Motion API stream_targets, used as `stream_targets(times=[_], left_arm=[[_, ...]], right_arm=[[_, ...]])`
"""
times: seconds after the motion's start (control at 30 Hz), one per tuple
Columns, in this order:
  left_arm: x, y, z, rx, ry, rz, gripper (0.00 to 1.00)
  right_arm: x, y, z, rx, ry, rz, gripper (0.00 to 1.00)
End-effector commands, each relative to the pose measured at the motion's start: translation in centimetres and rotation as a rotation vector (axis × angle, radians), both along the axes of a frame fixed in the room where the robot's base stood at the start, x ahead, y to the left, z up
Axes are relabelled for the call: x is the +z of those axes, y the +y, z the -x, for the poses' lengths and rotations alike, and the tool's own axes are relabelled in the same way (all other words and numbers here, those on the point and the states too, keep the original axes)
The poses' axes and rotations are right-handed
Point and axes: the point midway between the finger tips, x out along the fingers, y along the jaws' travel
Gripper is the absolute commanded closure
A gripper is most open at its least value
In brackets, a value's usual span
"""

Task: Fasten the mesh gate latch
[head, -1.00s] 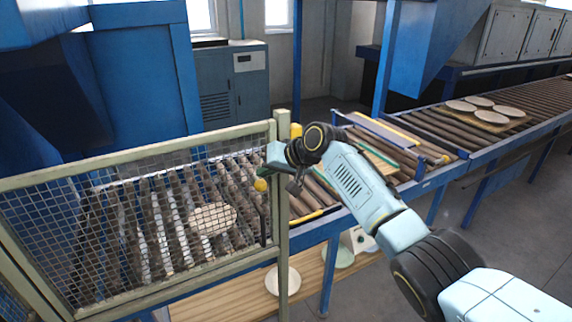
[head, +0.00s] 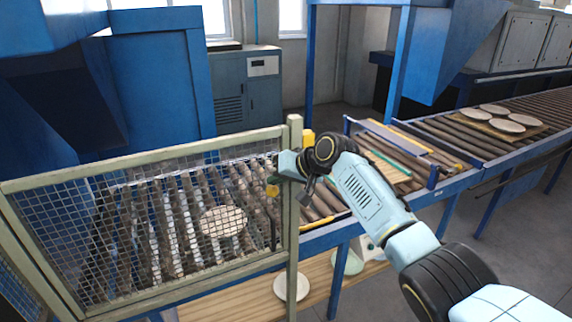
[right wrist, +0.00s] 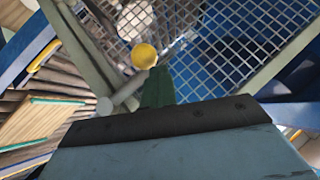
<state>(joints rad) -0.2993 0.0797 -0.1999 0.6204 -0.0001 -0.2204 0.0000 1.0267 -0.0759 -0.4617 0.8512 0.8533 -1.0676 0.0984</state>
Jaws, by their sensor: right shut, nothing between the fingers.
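The mesh gate (head: 150,164) has a pale green frame and closes off the rollers at the left of the head view. Its latch has a yellow knob (head: 272,191) beside the pale post (head: 294,215). In the right wrist view the yellow knob (right wrist: 144,56) sits on a grey rod (right wrist: 121,96) in front of the mesh. My right gripper (head: 274,168) is shut and empty, just above the knob in the head view. Its dark green fingertips (right wrist: 158,88) are just below the knob in the wrist view; I cannot tell whether they touch. My left gripper is not in view.
A pale plate (head: 223,221) lies on the rollers behind the mesh. Several plates stand on a board (head: 525,128) on the far conveyor. Another plate (head: 291,287) rests on the wooden shelf (head: 322,272) below. Open floor (head: 520,225) lies at the right.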

Motion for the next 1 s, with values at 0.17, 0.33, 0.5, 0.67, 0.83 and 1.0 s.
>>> stream_targets(times=[0.17, 0.33, 0.5, 0.67, 0.83, 1.0], left_arm=[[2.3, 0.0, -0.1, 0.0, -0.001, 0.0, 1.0], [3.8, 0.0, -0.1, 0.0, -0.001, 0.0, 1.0], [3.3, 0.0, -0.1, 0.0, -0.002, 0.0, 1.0], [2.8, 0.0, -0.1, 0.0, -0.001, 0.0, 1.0], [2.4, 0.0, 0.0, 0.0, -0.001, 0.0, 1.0], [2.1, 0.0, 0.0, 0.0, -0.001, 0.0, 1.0]], right_arm=[[2.1, -0.5, -0.1, -0.002, 0.004, 0.002, 1.0], [4.4, -1.3, -0.1, -0.005, -0.006, -0.001, 1.0], [5.6, -2.2, 1.1, -0.006, -0.007, -0.002, 1.0], [7.3, -3.2, 2.4, -0.006, -0.008, -0.001, 1.0], [9.2, -4.3, 3.8, -0.006, -0.009, -0.002, 1.0], [10.6, -5.0, 4.8, -0.006, -0.007, -0.003, 1.0]])
